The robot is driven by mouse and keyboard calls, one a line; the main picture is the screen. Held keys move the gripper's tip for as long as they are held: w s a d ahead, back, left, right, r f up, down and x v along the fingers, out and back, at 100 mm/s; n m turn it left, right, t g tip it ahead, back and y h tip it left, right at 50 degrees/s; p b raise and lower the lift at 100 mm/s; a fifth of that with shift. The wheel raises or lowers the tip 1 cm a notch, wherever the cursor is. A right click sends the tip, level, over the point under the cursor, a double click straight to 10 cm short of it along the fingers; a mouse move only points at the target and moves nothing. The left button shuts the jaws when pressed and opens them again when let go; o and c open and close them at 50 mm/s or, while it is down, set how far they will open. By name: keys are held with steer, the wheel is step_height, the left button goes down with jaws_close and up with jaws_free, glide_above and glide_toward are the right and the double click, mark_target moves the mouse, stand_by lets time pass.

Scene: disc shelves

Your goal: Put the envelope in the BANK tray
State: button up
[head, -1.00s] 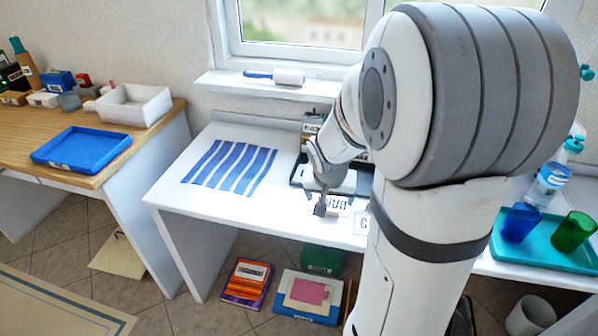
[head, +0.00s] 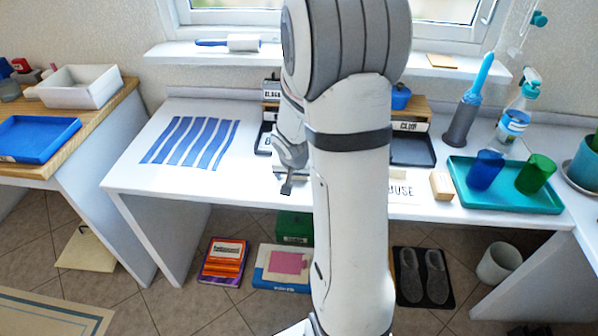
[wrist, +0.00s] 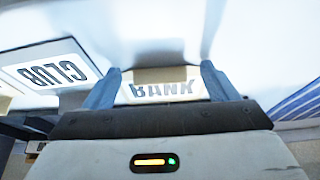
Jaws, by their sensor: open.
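My gripper (head: 287,184) is open over the front part of the white table, pointing down. In the wrist view its two fingers (wrist: 160,88) stand apart with a pale plate lettered BANK (wrist: 162,88), upside down, showing between them. Whether they touch the plate I cannot tell. I cannot make out an envelope for certain in either view.
A dark tray (head: 413,152) with a CLUB label (head: 408,126) stands right of my arm. A HOUSE plate (head: 400,191) and a wooden block (head: 441,186) are near the front edge. A teal tray (head: 508,190) holds two cups. A striped cloth (head: 192,143) lies left.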

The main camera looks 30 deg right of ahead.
steer(key=shift+c, duration=0.2)
steer(key=c, duration=1.1)
